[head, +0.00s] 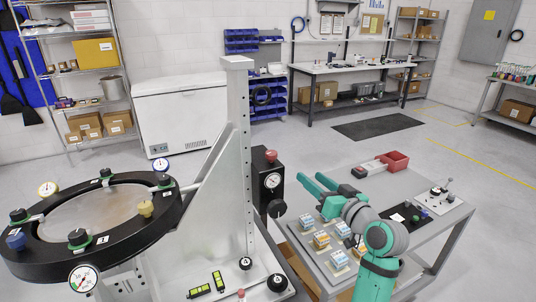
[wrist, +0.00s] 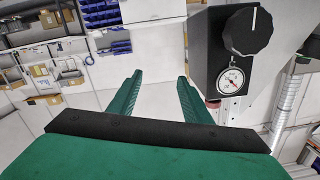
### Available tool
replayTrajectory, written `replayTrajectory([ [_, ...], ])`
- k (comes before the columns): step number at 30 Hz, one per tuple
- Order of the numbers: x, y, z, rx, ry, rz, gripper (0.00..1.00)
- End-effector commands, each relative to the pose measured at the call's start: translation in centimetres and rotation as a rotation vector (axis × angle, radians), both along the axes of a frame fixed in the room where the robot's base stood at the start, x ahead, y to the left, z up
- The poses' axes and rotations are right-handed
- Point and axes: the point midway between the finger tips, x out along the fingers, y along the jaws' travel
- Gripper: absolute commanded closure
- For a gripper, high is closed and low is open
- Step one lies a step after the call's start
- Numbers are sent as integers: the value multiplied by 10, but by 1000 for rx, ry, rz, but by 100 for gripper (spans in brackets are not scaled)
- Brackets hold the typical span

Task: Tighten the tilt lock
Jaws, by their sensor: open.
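The mirror fixture has a black ring (head: 160,215) around a round mirror (head: 95,212) on a grey stand. A black box on the fixture's column (head: 262,185) carries a dial gauge, a red button on top and a black knob (head: 277,208). The knob, with a white line, also shows in the wrist view (wrist: 248,30), above the gauge (wrist: 233,75). No readable label shows which part is the tilt lock. My teal gripper (head: 312,181) is right of the box. Its fingers (wrist: 160,76) are apart and empty, clear of the knob.
A grey cart (head: 385,182) beneath my arm holds small boxed parts, red bins (head: 395,161) and a small lever device (head: 440,195). The fixture base has black knobs (head: 277,283) and green-yellow vials (head: 219,281). A white freezer (head: 182,115) stands behind. Open floor lies beyond the cart.

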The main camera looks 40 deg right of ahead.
Motion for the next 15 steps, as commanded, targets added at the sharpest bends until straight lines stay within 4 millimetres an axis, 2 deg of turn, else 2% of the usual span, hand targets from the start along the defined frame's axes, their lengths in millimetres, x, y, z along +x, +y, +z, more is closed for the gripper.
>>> replayTrajectory([
  [1, -6, 21, 31, -75, -9, 63, 55],
  [3, -13, 48, 55, -157, -14, 142, 55],
  [6, -20, 75, 75, -241, -18, 213, 55],
  [11, -18, 87, 82, -280, -19, 249, 55],
  [15, -1, 88, 82, -279, -20, 249, 55],
])
